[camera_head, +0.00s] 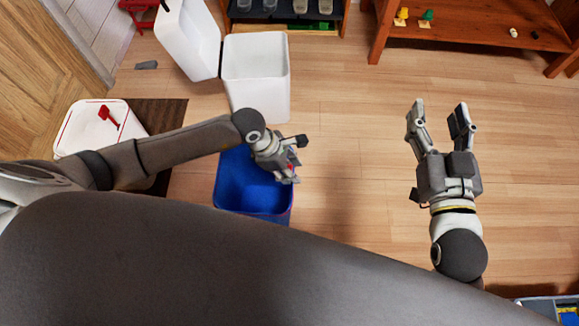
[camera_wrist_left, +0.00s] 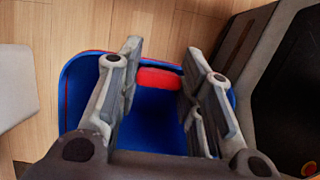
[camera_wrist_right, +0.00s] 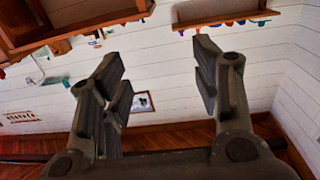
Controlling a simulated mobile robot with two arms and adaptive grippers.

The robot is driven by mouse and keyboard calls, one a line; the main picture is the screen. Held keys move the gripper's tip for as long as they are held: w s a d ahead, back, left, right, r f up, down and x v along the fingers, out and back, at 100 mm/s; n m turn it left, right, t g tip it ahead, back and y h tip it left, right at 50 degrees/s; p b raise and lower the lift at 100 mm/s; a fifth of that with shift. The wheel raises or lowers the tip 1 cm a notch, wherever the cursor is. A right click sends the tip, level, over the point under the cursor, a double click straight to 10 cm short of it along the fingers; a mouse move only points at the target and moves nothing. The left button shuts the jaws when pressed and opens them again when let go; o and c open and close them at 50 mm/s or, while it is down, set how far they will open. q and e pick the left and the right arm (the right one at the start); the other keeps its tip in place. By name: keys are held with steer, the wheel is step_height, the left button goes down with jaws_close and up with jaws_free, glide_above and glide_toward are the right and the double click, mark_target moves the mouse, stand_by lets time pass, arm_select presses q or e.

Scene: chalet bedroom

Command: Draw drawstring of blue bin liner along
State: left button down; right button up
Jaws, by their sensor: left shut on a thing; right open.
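The blue bin liner (camera_head: 245,188) lines an open bin on the floor, below my left forearm. In the left wrist view the liner (camera_wrist_left: 150,125) has a thin red line along its rim. A red piece (camera_wrist_left: 158,79), which looks like the drawstring, lies between the fingers of my left gripper (camera_wrist_left: 157,85). My left gripper (camera_head: 292,160) is shut on it at the bin's right rim; its fingers stand apart by the width of the red piece. My right gripper (camera_head: 440,122) is open and empty over bare floor. My arm hides part of the bin.
An empty white bin (camera_head: 257,100) stands just behind the blue one, with another white container (camera_head: 188,40) behind left. A white lidded box (camera_head: 82,125) with a red item stands at left. The floor in the middle is clear.

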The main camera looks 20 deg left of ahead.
arm_select(q)
step_height(320, 180, down, 2)
steer(key=shift+s+f+b, duration=0.1)
steer(key=shift+b, duration=0.4)
arm_select(e)
steer(key=r+t, duration=0.2)
steer(key=r, duration=0.1)
steer(key=r+t+y, duration=0.1)
steer(key=r, duration=0.1)
steer(key=shift+s+a+r, duration=0.25)
steer(key=shift+s+a, duration=0.05)
steer(key=shift+s, duration=0.05)
arm_select(q)
steer(key=shift+a, duration=0.1)
steer(key=c, duration=1.4)
jaws_free()
steer(key=shift+f, duration=0.1)
steer(key=o, duration=0.4)
steer(key=shift+o, duration=0.2)
steer(key=shift+r, duration=0.2)
arm_select(e)
steer(key=shift+w, duration=0.1)
arm_select(q)
steer(key=shift+a+r, duration=0.1)
steer(key=shift+r, duration=0.25)
steer(key=v, duration=1.1)
